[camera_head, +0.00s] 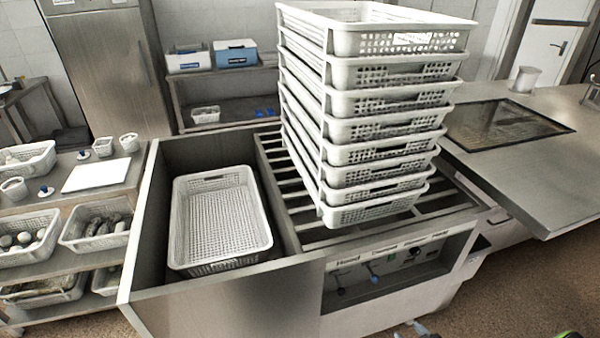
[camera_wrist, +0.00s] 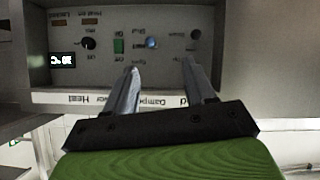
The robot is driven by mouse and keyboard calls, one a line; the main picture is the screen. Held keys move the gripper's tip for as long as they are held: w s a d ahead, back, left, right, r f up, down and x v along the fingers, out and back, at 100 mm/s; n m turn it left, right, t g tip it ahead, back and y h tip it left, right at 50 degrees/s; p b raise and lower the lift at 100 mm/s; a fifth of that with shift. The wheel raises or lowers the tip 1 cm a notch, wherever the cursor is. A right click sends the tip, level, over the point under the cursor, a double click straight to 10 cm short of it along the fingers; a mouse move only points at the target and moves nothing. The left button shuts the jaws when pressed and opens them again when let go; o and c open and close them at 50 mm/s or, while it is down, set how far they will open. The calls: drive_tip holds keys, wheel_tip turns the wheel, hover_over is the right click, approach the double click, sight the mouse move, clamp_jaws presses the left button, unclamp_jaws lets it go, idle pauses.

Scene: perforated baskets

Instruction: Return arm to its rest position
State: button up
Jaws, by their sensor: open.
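My gripper (camera_wrist: 160,82) shows in the wrist view, with its two metal fingers apart and nothing between them. It faces the control panel (camera_wrist: 120,45) of the metal unit, which appears upside down there. In the head view the fingers are out of sight; only a small green bit shows at the bottom edge. A tall stack of white perforated baskets (camera_head: 372,130) stands on the slatted rack (camera_head: 300,218). One white perforated basket (camera_head: 220,215) lies in the sunken bay left of the stack, and it looks empty.
The control panel (camera_head: 392,268) with knobs is on the unit's front. A shelf cart (camera_head: 45,265) with baskets of items stands at left. A steel counter (camera_head: 540,180) with a dark inset panel is at right. Blue-and-white boxes (camera_head: 236,54) sit on a back shelf.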

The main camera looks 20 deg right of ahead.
drive_tip(key=w+a+r+n+g+y, duration=0.1)
drive_tip(key=w+a+r+g, duration=0.1)
drive_tip(key=a+r, duration=0.45)
drive_tip(key=w+a+r+n+g+y, duration=0.2)
drive_tip(key=w+a+r+g, duration=0.1)
drive_tip(key=r, duration=0.6)
drive_tip(key=w+a+r+n+g+y, duration=0.1)
drive_tip(key=w+a+r+g, duration=0.1)
drive_tip(key=a+r, duration=0.35)
drive_tip(key=s+a+r+m+h, duration=0.2)
drive_tip(key=s+a+r, duration=0.3)
drive_tip(key=s+r, duration=0.3)
drive_tip(key=s+a+r+m+h+p, duration=0.1)
drive_tip(key=s+a+r+m+h, duration=0.1)
drive_tip(key=s+a+r+m, duration=0.2)
drive_tip(key=s+a+r, duration=0.1)
drive_tip(key=s+r, duration=0.2)
drive_tip(key=r, duration=0.4)
drive_tip(key=shift+s+t, duration=0.3)
drive_tip(key=shift+s, duration=0.05)
